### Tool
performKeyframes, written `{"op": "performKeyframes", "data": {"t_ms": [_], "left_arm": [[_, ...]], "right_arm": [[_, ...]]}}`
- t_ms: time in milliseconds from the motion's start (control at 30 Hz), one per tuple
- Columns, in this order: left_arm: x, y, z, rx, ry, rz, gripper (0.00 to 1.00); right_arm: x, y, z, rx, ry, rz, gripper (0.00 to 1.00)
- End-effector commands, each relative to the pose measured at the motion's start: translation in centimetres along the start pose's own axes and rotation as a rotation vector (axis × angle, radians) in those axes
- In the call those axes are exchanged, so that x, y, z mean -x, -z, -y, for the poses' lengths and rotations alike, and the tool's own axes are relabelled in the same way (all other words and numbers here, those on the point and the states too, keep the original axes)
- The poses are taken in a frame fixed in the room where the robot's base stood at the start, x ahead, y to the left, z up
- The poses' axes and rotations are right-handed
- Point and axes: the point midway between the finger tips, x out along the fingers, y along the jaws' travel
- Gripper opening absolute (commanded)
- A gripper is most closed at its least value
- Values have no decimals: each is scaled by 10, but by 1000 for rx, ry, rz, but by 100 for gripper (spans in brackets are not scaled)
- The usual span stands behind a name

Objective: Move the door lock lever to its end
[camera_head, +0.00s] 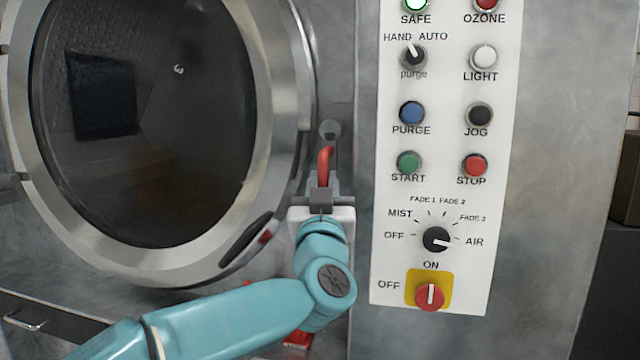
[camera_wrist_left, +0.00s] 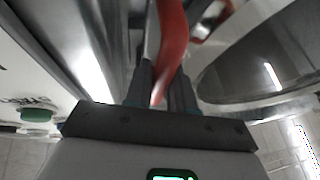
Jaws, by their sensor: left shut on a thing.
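The door lock lever (camera_head: 325,160) is a red curved handle on the washer front, just right of the round door. In the head view its upper end shows above my left gripper (camera_head: 322,192), which covers its lower part. In the left wrist view the red lever (camera_wrist_left: 173,40) runs down between the two fingers of the left gripper (camera_wrist_left: 163,92). The left gripper is shut on the lever. The round door (camera_head: 150,130) with its metal rim lies flush against the front, as far as I can tell. My right gripper is not in view.
A white control panel (camera_head: 385,275) with buttons and knobs stands close to the right of the gripper. A red rotary switch (camera_head: 430,294) on a yellow plate sits at its bottom. A dark door handle (camera_head: 250,243) lies left of my wrist. A drawer handle (camera_head: 25,321) shows at lower left.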

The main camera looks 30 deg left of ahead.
Motion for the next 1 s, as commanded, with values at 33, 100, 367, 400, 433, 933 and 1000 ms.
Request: {"op": "performKeyframes", "data": {"t_ms": [33, 100, 367, 400, 433, 933, 1000], "left_arm": [[0, 0, -1, 5, -1, 1, 0], [0, 0, -1, 6, 0, 1, 0], [0, 1, -1, 6, -1, 1, 0], [0, 1, -2, 6, -2, 1, 33], [0, 1, -2, 6, -2, 0, 43], [24, 0, -1, 5, -2, 0, 44], [41, 0, -2, 6, -4, -1, 44]], "right_arm": [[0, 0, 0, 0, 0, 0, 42], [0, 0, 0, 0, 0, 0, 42], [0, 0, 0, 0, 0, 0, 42], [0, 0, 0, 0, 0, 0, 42], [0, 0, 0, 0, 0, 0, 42], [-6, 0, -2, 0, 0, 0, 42], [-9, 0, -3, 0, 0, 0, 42]]}}
